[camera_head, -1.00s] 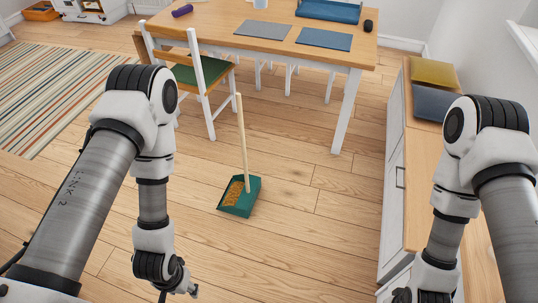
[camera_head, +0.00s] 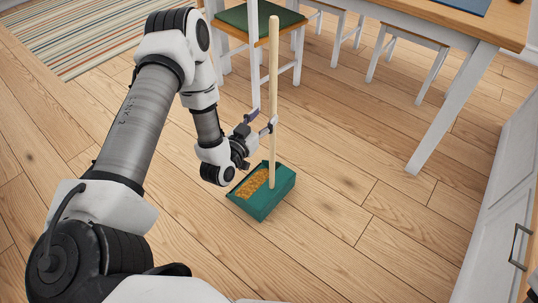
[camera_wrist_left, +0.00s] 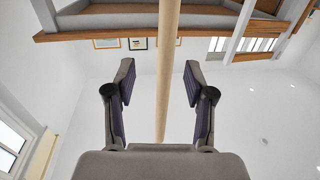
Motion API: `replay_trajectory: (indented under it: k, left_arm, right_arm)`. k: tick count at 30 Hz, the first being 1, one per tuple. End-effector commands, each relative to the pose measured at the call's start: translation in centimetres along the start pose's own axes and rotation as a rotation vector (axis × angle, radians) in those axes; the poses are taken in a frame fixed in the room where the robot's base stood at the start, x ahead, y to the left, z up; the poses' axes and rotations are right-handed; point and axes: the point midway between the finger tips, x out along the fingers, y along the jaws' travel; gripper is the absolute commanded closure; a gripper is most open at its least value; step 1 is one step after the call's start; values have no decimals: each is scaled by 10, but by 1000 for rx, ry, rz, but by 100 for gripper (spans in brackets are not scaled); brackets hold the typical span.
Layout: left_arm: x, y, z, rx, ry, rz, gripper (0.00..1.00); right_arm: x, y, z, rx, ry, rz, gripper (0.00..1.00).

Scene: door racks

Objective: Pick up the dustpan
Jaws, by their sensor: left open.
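The dustpan (camera_head: 266,199) is a teal tray with orange-brown bits in it, standing on the wooden floor. Its long pale wooden handle (camera_head: 273,90) rises upright from it. My left gripper (camera_head: 262,122) is open beside the handle, above the tray. In the left wrist view the handle (camera_wrist_left: 167,70) runs down the middle of the picture, between the two spread fingers of the left gripper (camera_wrist_left: 160,85). It does not look gripped. My right gripper is not in view.
A chair with a green seat (camera_head: 258,22) stands just behind the handle. A table (camera_head: 480,25) with white legs is at the upper right. A white cabinet (camera_head: 510,190) is at the right edge. The floor right of the dustpan is clear.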

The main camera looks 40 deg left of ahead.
Motion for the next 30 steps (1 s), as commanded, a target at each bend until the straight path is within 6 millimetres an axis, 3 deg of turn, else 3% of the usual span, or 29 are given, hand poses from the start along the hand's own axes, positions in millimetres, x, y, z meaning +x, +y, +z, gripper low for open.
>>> replay_trajectory:
  k: [13,21,23,26,30]
  left_arm:
    - [68,-8,-9,2,8,1,46]
    - [76,-9,-11,1,4,-1,46]
    - [75,-9,-11,1,4,-1,64]
    - [75,-9,-11,1,4,-1,99]
    - [75,-9,-11,1,4,-1,100]
  right_arm:
    - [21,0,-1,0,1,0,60]
    - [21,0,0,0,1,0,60]
    - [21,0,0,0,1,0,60]
    - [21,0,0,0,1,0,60]
    - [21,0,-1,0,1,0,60]
